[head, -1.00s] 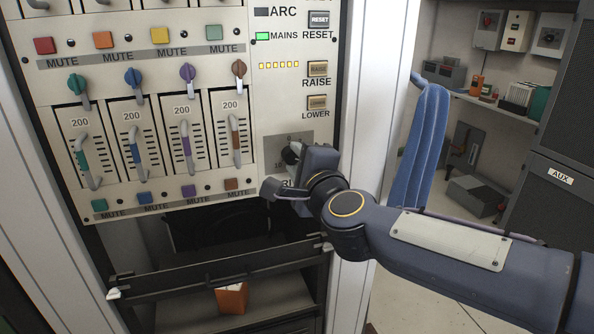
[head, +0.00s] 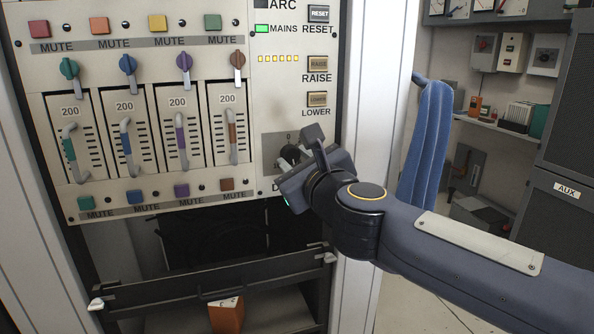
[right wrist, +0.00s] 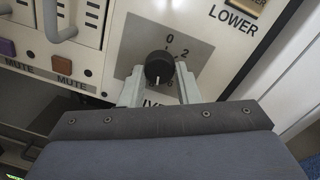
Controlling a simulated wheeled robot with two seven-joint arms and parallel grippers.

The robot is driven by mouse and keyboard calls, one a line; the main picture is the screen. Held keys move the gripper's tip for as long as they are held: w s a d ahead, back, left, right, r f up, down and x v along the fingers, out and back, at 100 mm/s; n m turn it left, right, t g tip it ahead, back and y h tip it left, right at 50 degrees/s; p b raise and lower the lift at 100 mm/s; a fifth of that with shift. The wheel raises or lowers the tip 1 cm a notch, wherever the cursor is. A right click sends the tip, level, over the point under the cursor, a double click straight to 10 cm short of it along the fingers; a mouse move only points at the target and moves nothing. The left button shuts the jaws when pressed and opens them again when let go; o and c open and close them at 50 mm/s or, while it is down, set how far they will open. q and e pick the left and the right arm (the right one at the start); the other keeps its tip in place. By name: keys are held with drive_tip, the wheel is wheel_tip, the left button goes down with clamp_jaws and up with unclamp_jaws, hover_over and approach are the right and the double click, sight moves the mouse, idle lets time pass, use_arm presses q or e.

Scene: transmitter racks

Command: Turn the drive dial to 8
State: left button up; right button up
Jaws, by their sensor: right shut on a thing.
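The drive dial (head: 288,154) is a round black knob on a grey plate at the lower right of the panel. In the right wrist view the knob (right wrist: 159,67) shows a white mark on its lower side. The figures 0 and 2 are readable above and right of it; the lower figures are partly hidden by my gripper. My right gripper (head: 294,160) is at the dial, and in the right wrist view its two fingers (right wrist: 160,82) stand on either side of the knob, shut on it. The plate's label is mostly covered. My left gripper is out of view.
The LOWER button (head: 317,99) and RAISE button (head: 318,63) sit above the dial. Coloured sliders and MUTE buttons fill the panel's left. A dark open rack bay with a rail (head: 210,280) lies below. A blue cloth (head: 426,140) hangs at right.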

drive_tip(key=shift+f+m+b, duration=0.15)
drive_tip(key=shift+m+b, duration=0.45)
drive_tip(key=shift+m, duration=0.5)
drive_tip(key=o, duration=1)
drive_tip(key=shift+c, duration=0.2)
drive_tip(key=v, duration=0.7)
drive_tip(key=shift+s+p, duration=0.35)
drive_tip(key=shift+s, duration=0.05)
drive_tip(key=shift+d, duration=0.15)
